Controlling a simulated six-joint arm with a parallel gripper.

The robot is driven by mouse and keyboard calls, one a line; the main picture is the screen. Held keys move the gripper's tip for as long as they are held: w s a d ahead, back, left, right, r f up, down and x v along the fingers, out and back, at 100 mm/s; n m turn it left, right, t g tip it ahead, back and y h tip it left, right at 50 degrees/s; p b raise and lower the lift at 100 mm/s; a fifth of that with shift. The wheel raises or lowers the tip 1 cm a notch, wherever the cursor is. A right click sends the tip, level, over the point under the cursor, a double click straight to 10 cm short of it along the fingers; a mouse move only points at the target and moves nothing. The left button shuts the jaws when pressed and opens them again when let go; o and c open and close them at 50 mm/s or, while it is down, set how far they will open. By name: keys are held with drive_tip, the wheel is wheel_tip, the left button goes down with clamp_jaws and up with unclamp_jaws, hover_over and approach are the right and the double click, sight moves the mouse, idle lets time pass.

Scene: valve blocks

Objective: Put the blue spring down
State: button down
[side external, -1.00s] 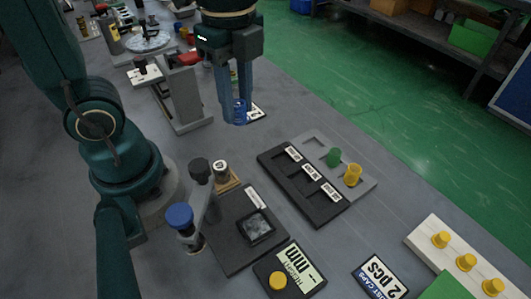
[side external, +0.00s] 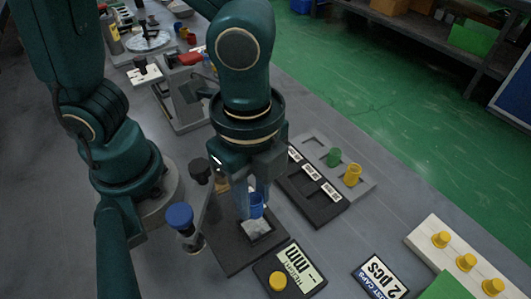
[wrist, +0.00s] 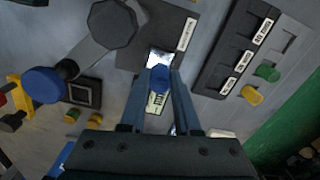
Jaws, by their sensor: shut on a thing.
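The blue spring (side external: 256,205) is upright between the fingers of my gripper (side external: 253,198), which is shut on it. It is over the light square plate (side external: 257,230) of the dark measuring stand (side external: 232,252); I cannot tell whether it touches the plate. In the wrist view the blue spring (wrist: 160,80) shows end-on between the two fingertips of my gripper (wrist: 161,74), with the bright plate (wrist: 160,58) behind it. The fingers hide part of the spring.
The stand's post with a blue knob (side external: 180,215) and a dark knob (side external: 200,170) rises close left of my gripper. A "HEIGHT mm" display (side external: 290,270) is in front. A labelled dark tray (side external: 318,190) lies right, beside a grey tray with green and yellow parts (side external: 352,175).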

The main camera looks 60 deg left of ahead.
sight(255, 213)
drive_tip(key=shift+f, duration=2)
drive_tip(key=shift+f, duration=0.15)
drive_tip(key=c, duration=0.6)
unclamp_jaws()
